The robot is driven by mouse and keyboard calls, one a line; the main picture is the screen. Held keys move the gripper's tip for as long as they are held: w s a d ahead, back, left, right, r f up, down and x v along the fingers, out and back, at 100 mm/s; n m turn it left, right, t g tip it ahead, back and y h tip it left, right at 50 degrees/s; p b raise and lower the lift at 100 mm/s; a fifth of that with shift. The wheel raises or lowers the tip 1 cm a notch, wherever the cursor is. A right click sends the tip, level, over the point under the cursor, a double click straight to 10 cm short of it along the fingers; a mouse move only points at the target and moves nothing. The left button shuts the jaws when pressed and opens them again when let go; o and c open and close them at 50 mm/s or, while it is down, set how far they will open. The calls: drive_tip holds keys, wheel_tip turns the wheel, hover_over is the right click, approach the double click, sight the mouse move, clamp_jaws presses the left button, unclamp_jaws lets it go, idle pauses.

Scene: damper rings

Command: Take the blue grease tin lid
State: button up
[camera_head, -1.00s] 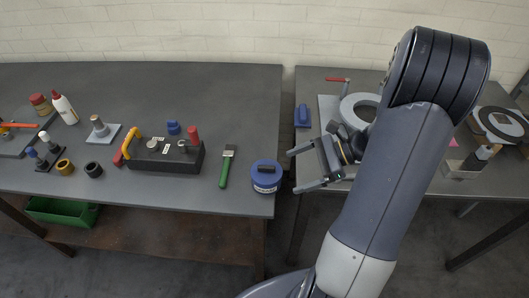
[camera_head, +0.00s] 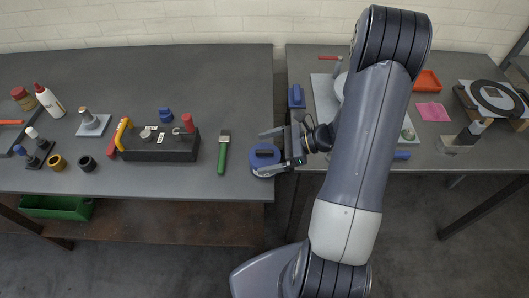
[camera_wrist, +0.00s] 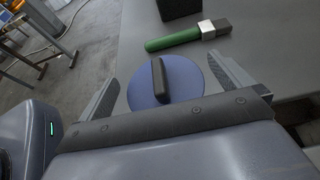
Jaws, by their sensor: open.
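The blue grease tin lid (camera_head: 264,160) is round with a dark bar handle across its top. It sits on the tin at the front right corner of the left table. In the wrist view the lid (camera_wrist: 182,82) shows from above with its handle (camera_wrist: 160,80) between my fingers. My gripper (camera_head: 268,152) is open, its fingers reaching left on either side of the lid and handle. Nothing is held. In the wrist view one finger is left and one right of the lid; I cannot tell whether either touches it. The tin body is mostly hidden.
A gap separates the left table from the right table. The table is clear behind the tin.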

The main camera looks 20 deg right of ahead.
drive_tip(key=shift+w+a+f, duration=0.1)
drive_tip(key=shift+a+f, duration=0.15)
drive_tip(key=shift+a, duration=0.25)
drive_tip(key=shift+c, duration=0.6)
drive_tip(key=c, duration=0.8)
